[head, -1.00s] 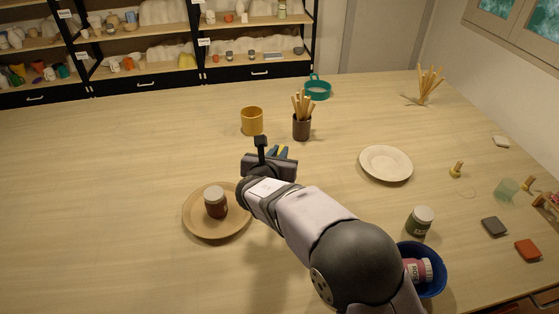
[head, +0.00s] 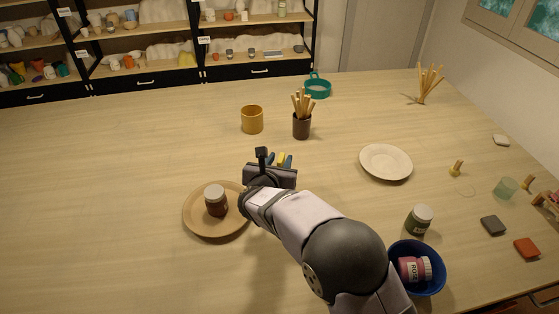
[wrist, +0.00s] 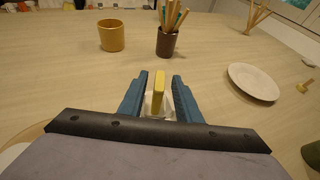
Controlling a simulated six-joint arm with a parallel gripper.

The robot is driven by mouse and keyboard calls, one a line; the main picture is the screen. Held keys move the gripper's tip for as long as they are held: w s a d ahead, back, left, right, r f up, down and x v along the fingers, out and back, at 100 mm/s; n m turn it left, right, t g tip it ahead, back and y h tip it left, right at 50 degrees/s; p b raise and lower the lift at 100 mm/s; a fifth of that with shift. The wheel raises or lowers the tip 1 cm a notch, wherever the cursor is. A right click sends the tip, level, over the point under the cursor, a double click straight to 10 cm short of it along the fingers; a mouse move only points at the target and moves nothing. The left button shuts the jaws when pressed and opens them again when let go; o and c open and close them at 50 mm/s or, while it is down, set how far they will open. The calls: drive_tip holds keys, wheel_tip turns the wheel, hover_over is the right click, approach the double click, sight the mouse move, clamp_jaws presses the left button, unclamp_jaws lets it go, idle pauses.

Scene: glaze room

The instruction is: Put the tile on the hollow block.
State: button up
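My gripper (wrist: 159,78) has two blue fingers, seen in the wrist view on either side of a narrow yellow piece, which looks like the tile (wrist: 158,98). Narrow gaps show between the tile and both fingers, so the gripper looks open around it. A small pale thing, perhaps the hollow block (wrist: 149,106), shows low between the fingers. The tile seems to stand over it, but I cannot tell whether they touch. In the head view my gripper (head: 279,157) is over the middle of the table, and my wrist hides most of what lies beneath.
A round tan tray (head: 200,229) with a brown jar (head: 216,205) is close on the left. Behind are a mustard cup (head: 252,119) and a dark pot of sticks (head: 302,128). A pale plate (head: 386,162), green jar (head: 419,219) and blue bowl (head: 438,281) are on the right.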

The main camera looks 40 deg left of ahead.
drive_tip(key=shift+r, duration=0.15)
drive_tip(key=shift+s+d+r, duration=0.15)
drive_tip(key=shift+s, duration=0.3)
drive_tip(key=b+v, duration=0.3)
drive_tip(key=v, duration=0.8)
drive_tip(key=shift+r, duration=0.1)
